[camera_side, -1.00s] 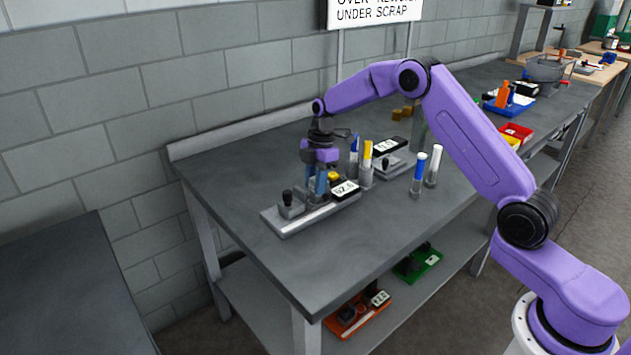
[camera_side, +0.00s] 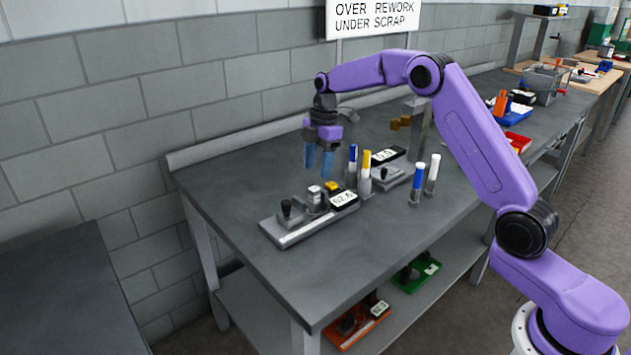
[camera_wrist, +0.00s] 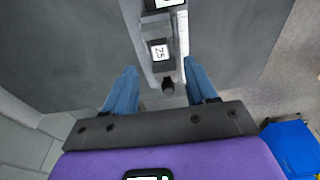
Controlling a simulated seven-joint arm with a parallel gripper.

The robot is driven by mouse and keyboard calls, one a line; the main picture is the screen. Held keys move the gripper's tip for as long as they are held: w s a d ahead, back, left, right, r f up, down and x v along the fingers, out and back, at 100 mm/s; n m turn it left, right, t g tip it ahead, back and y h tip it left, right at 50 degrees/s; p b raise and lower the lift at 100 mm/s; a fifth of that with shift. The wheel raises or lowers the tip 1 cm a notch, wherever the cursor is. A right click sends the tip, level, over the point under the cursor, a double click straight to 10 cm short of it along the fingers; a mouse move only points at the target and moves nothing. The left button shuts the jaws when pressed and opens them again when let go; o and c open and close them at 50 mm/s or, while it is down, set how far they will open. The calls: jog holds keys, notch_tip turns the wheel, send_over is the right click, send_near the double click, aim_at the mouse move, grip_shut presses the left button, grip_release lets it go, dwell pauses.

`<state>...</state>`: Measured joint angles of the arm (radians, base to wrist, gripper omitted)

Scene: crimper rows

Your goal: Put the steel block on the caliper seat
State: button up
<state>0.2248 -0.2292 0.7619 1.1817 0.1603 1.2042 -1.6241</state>
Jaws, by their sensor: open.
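The steel block (camera_side: 314,197), with a small white label on top, sits on the grey caliper (camera_side: 303,231) at the bench's front left. It lies between the black knob (camera_side: 287,208) and the lit readout (camera_side: 343,199). In the wrist view the block (camera_wrist: 159,66) has a label that looks like 25, and it appears to rest on the caliper seat. My gripper (camera_side: 318,172) is above the block with its blue fingers apart and empty. The fingers do not touch the block.
A second gauge (camera_side: 392,178) with a readout stands farther back. Brass pieces (camera_side: 401,122) lie near the back. An orange tray (camera_side: 350,338) and a green tray (camera_side: 432,268) are on the lower shelf. The bench left of the caliper is clear.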

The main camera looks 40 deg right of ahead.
jog(key=s+a+r+m, duration=0.1)
jog(key=s+a+r, duration=0.1)
jog(key=s+a, duration=0.35)
jog(key=s+a+r+m+h, duration=0.1)
jog(key=s+a+r, duration=0.15)
jog(key=s, duration=0.65)
jog(key=s+a+r+m, duration=0.1)
jog(key=s+a+r, duration=0.25)
jog(key=s, duration=0.35)
jog(key=s+d+f+m, duration=0.1)
jog(key=s+d+f, duration=0.1)
jog(key=s, duration=0.9)
jog(key=s+d+f+m, duration=0.1)
jog(key=s+d+f, duration=0.2)
jog(key=s, duration=0.9)
jog(key=shift+d, duration=0.7)
